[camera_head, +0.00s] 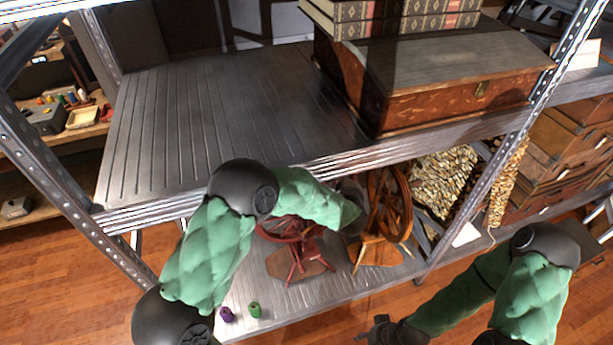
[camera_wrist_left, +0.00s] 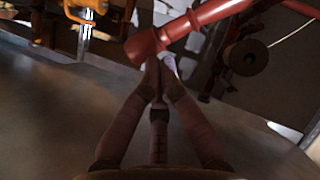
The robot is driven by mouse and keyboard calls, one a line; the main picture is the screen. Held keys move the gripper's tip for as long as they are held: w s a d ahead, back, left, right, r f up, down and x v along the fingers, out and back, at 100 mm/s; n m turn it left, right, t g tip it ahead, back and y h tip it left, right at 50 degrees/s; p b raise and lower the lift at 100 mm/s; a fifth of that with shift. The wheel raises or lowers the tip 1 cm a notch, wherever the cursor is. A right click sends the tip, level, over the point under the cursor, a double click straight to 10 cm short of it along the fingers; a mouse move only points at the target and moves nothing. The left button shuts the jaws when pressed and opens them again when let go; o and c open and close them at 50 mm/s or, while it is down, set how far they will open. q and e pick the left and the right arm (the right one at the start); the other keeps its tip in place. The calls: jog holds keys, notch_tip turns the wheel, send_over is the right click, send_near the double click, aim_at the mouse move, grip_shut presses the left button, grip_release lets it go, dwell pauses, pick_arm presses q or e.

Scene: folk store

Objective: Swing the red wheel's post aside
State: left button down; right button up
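The red spinning wheel (camera_head: 302,252) stands on the lower shelf, partly hidden behind my left arm and the upper shelf's edge. In the left wrist view a red post (camera_wrist_left: 205,18) with a thick rounded end crosses the top. My left gripper (camera_wrist_left: 156,82) has its fingertips together just below that end; whether they touch it I cannot tell. Nothing shows between the fingers. In the head view the left gripper is hidden. My right gripper (camera_head: 378,329) is low at the bottom, in front of the lower shelf, and its opening is unclear.
A brown spinning wheel (camera_head: 388,208) stands right of the red one. A purple spool (camera_head: 227,314) and a green spool (camera_head: 254,310) stand near the lower shelf's front. The upper shelf (camera_head: 225,110) overhangs, with a wooden chest (camera_head: 440,100) at its right.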

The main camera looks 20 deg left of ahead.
pick_arm(q)
jog(key=w+d+f+m+g+y+p, duration=0.1)
jog(key=w+d+f+p, duration=0.1)
jog(key=w+d+f, duration=0.1)
jog(key=shift+d+f, duration=0.65)
jog(key=shift+f, duration=0.65)
pick_arm(e)
jog(key=shift+r, duration=1.5)
